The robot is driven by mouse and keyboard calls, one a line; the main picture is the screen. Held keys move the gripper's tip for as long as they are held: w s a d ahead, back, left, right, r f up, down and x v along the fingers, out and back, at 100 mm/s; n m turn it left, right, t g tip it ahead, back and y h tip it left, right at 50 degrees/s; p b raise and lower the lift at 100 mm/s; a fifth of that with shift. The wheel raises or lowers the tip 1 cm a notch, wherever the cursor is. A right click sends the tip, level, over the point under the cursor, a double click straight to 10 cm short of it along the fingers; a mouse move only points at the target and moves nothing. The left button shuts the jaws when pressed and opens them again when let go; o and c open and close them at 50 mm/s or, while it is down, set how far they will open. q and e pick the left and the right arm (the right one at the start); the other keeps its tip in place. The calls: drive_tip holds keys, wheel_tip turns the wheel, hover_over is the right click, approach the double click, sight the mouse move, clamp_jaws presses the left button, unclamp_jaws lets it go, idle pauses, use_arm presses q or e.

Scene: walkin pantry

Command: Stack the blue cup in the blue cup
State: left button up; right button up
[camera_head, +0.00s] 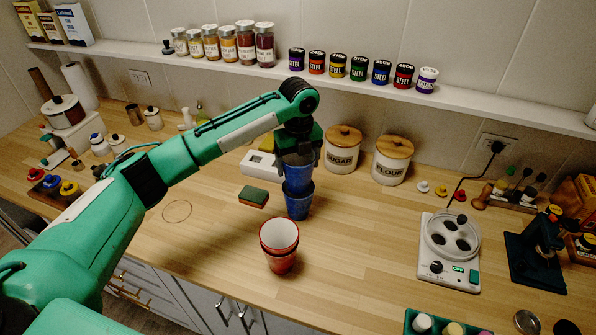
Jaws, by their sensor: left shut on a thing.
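My left gripper (298,155) points down over the counter and is shut on a blue cup (298,174). A second blue cup (299,205) stands upright on the counter right below it. The held cup's lower end is at the lower cup's rim, lined up with its opening. I cannot tell how far the held cup is inside the lower one. The gripper fingers and the arm hide the held cup's upper part. My right gripper is not in view.
A red cup (280,245) with a pale inside stands in front of the blue cups. A green and brown sponge (254,197) lies to the left. Sugar (342,150) and flour (392,160) canisters stand behind. A white hot-plate device (449,252) stands to the right.

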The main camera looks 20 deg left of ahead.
use_arm(q)
drive_tip(key=shift+f, duration=0.55)
wheel_tip(320, 180, down, 3)
drive_tip(key=shift+f+p, duration=0.2)
drive_tip(key=shift+p, duration=0.5)
drive_tip(key=shift+f, duration=0.15)
drive_tip(key=shift+f, duration=0.3)
